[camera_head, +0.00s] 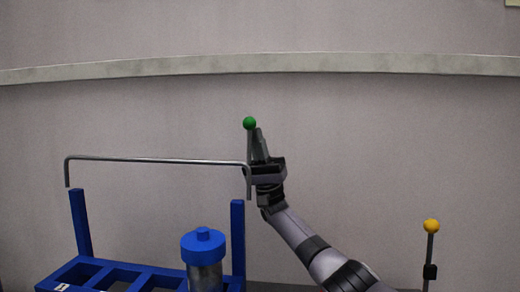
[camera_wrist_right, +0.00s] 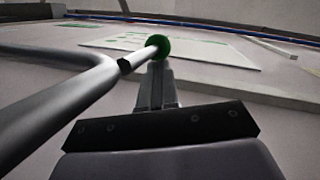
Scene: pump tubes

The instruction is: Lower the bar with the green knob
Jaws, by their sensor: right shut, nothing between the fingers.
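The grey metal bar (camera_head: 150,160) runs nearly level above a blue rack (camera_head: 60,274), with its left end bent down close to the top of the left post. The green knob (camera_head: 249,123) stands above the bar's right end. In the right wrist view the green knob (camera_wrist_right: 160,45) tops a short rod with a black collar, joined to the thick bar (camera_wrist_right: 60,105). My right gripper (camera_head: 258,131) points up beside the knob, just right of it, its fingers shut and empty. The wrist view shows the fingertips (camera_wrist_right: 156,66) just below the knob; contact is unclear. My left gripper is out of view.
The rack has a left post (camera_head: 81,222) and a right post (camera_head: 238,240). A blue-capped cylinder (camera_head: 203,245) stands at the rack. A yellow knob (camera_head: 432,226) on a thin rod is at the far right. A plain wall lies behind.

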